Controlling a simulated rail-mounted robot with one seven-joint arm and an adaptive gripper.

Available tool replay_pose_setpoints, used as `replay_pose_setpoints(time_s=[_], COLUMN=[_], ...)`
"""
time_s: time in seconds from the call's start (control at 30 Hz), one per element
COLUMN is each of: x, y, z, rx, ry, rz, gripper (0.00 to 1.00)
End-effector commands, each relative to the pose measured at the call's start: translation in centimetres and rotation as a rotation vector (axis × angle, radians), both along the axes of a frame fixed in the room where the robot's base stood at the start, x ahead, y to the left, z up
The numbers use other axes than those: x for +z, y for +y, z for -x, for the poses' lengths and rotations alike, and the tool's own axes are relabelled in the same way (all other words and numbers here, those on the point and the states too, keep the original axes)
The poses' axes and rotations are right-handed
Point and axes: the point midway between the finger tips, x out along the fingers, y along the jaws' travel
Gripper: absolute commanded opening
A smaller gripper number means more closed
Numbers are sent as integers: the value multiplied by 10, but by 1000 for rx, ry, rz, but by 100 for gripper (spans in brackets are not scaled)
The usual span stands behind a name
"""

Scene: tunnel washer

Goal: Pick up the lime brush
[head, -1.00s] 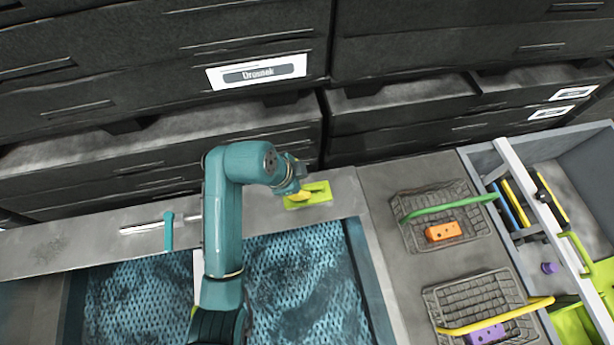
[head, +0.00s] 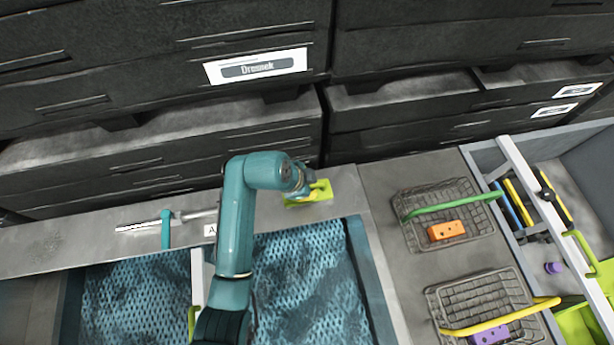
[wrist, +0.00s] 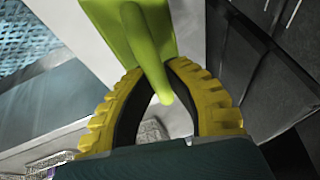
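The lime brush (head: 318,192) lies on the grey ledge behind the blue mesh basin, near the ledge's right part. My gripper (head: 303,190) is at the brush, over its left part. In the wrist view, the lime brush (wrist: 149,40) has its rounded handle pointing toward the camera. The yellow fingers of my gripper (wrist: 152,72) curve in on both sides of the handle. Their tips appear to touch it. In the head view my arm hides part of the brush, and I see no clear gap between it and the ledge.
Black drawers (head: 150,130) rise close behind the ledge. A wire basket with a green handle (head: 450,207) and one with a yellow handle (head: 500,318) stand to the right. A teal-headed tool (head: 166,228) lies on the ledge to the left.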

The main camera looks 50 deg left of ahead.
Motion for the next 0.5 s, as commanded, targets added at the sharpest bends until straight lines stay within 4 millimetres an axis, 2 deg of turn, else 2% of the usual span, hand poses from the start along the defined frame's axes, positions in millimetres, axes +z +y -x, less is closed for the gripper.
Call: replay_pose_setpoints(time_s=[0.4, 0.5], x=[0, 6], y=[0, 0], z=[0, 0], rx=[0, 0], ry=[0, -1], rz=[0, 0], gripper=[0, 0])
